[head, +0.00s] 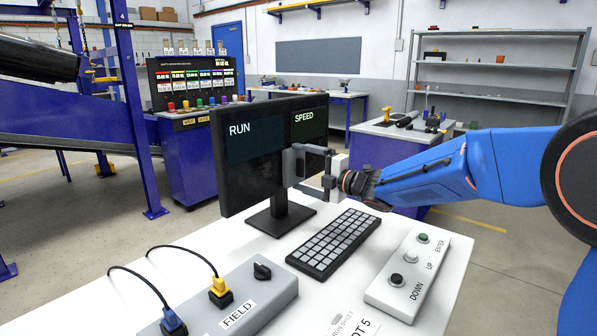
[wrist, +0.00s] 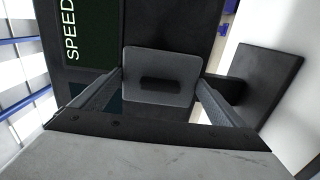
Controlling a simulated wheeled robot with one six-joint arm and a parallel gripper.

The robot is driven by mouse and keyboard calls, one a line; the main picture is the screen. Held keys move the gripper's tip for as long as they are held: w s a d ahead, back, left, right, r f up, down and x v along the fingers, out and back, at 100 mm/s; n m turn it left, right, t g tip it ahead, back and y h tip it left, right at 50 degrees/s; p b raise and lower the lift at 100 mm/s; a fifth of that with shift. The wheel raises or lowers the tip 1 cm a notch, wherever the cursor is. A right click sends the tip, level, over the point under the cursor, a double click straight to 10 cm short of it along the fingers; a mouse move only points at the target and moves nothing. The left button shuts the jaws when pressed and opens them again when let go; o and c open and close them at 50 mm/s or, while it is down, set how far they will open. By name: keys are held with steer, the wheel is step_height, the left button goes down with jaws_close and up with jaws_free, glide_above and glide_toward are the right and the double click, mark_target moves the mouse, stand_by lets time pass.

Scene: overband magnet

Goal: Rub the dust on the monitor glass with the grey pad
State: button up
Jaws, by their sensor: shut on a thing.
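The monitor (head: 255,165) stands upright on a dark foot on the white table, with RUN and SPEED on its dark glass. The glass also shows in the wrist view (wrist: 90,30). My gripper (head: 313,170) is in front of the right part of the glass, under the word SPEED. In the wrist view my gripper (wrist: 160,95) is shut on the grey pad (wrist: 160,65), a rounded rectangle with a dark slot-like grip. The pad is at or very close to the glass; I cannot tell if it touches. Dust is not clearly visible.
A keyboard (head: 334,241) lies below my gripper. A button box (head: 408,275) with DOWN, UP and ENTER is at the right, and a FIELD box (head: 250,295) with plugged cables stands at the front left.

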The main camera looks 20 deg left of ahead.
mark_target(263, 177)
steer(key=w+d, duration=0.2)
steer(key=w, duration=0.4)
steer(key=shift+w+d, duration=0.4)
stand_by(0.5)
steer(key=shift+s+a, duration=0.1)
steer(key=shift+s, duration=0.05)
steer(key=shift+s+a, duration=0.4)
steer(key=shift+s, duration=0.4)
steer(key=shift+s+a, duration=0.4)
steer(key=shift+s, duration=0.4)
steer(key=shift+c, duration=0.4)
steer(key=shift+s+a, duration=0.5)
steer(key=shift+s, duration=0.95)
steer(key=shift+s+a, duration=0.5)
steer(key=shift+s, duration=0.95)
steer(key=shift+s+a, duration=0.5)
steer(key=shift+s, duration=0.95)
steer(key=shift+s+a, duration=0.5)
steer(key=shift+s, duration=0.45)
steer(key=shift+s+a, duration=0.45)
steer(key=shift+s, duration=0.55)
steer(key=shift+s+a, duration=0.5)
steer(key=shift+s, duration=0.45)
steer(key=shift+d, duration=0.1)
